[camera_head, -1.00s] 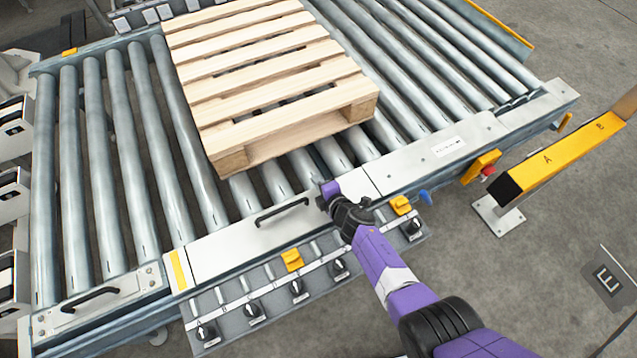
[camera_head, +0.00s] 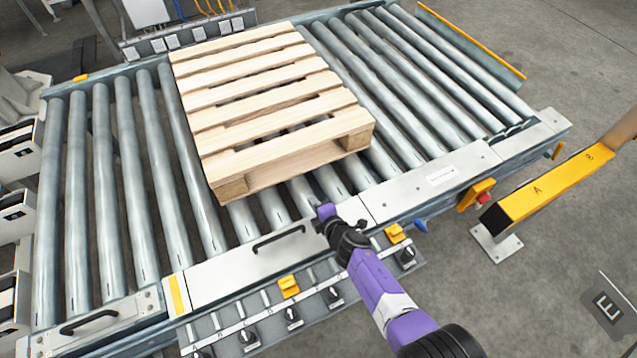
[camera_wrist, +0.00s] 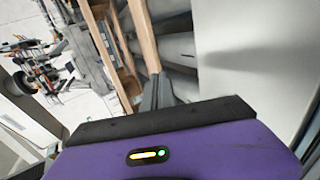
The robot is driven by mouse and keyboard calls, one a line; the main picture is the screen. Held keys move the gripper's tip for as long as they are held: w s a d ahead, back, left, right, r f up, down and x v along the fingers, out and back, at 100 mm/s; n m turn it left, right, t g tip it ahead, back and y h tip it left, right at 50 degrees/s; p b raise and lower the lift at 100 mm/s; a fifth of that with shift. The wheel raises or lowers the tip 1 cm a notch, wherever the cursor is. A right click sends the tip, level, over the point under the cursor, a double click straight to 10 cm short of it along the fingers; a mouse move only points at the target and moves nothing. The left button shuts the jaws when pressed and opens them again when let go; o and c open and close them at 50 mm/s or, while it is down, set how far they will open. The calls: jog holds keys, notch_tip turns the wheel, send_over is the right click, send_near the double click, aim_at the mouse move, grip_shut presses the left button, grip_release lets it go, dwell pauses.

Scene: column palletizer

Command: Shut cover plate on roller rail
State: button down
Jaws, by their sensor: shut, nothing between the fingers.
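The cover plate (camera_head: 222,274) is a long pale metal plate with a black bar handle (camera_head: 279,238). It lies along the near roller rail (camera_head: 470,165), to the right of a yellow stripe. My gripper (camera_head: 326,212) is shut and empty at the plate's right end, just right of the handle. I cannot tell whether it touches the plate. In the wrist view the shut fingers (camera_wrist: 158,92) point toward rollers, with a pale metal surface (camera_wrist: 240,60) on the right. My wrist hides part of the rail there.
A wooden pallet (camera_head: 270,100) sits on the rollers just behind the rail. Below the rail is a panel with black knobs (camera_head: 292,316) and yellow clips (camera_head: 289,287). A second handled plate (camera_head: 105,322) is at far left. A yellow barrier (camera_head: 550,185) stands at right.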

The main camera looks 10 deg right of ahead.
notch_tip(320, 180, up, 10)
jog(key=p, duration=0.8)
notch_tip(320, 180, up, 7)
jog(key=w+a+m+t+y, duration=0.1)
jog(key=w+a+m+t, duration=0.1)
jog(key=m, duration=0.1)
jog(key=s+a+r+m+t+b, duration=0.1)
jog(key=s+r+m, duration=0.35)
jog(key=s, duration=0.25)
jog(key=s+d+r+m+h+b, duration=0.1)
jog(key=s+d+r+m, duration=0.3)
jog(key=s, duration=0.9)
jog(key=s+d+r+m+h+b, duration=0.2)
jog(key=s+d+r+m, duration=0.3)
jog(key=s, duration=0.9)
jog(key=s+d+r+m+h+b, duration=0.1)
jog(key=s+d+r+m+b, duration=0.2)
jog(key=s, duration=1.1)
jog(key=shift+s+d+r+m, duration=0.15)
jog(key=shift+d+r+m, duration=0.65)
jog(key=shift+d, duration=0.75)
